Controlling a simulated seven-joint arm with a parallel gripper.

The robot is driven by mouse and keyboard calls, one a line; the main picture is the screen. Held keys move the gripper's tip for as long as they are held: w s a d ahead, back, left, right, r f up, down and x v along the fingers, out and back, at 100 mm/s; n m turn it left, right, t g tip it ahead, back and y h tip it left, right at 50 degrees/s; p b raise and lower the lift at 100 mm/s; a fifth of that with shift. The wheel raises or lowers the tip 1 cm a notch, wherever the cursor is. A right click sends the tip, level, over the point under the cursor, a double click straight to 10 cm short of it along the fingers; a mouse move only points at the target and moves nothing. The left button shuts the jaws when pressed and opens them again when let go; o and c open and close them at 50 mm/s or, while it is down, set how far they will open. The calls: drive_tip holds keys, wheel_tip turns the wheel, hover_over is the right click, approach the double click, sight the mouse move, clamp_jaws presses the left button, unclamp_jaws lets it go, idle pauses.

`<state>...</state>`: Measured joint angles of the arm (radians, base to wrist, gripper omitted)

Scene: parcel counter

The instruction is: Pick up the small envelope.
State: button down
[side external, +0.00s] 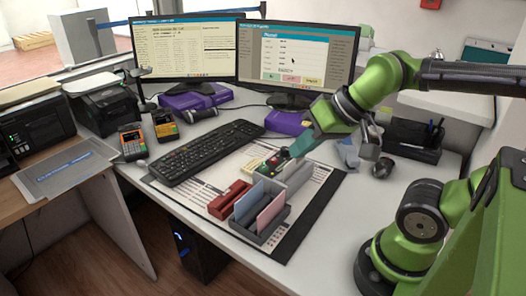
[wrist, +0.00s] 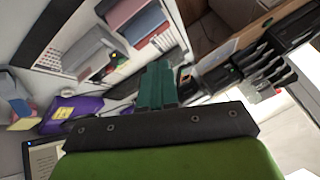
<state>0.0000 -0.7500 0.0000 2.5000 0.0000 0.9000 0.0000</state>
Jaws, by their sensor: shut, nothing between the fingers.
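A blue envelope (side external: 248,201) and a pink envelope (side external: 270,214) stand upright in a grey slotted holder (side external: 243,230) at the front of the counter mat. The pink one looks a little smaller. My gripper (side external: 291,153) is above the back of the mat, behind and to the right of the holder, apart from both envelopes. Its teal fingers (wrist: 157,72) are together and empty. The envelopes' lower edges are hidden in the holder.
A red holder (side external: 229,197) stands left of the grey one, and a grey open box (side external: 293,178) behind it. A keyboard (side external: 207,153) lies to the left. Two monitors (side external: 190,48) (side external: 296,60) stand at the back.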

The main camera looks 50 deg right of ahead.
drive_tip(key=c, duration=1.2)
unclamp_jaws()
drive_tip(key=shift+c, duration=0.2)
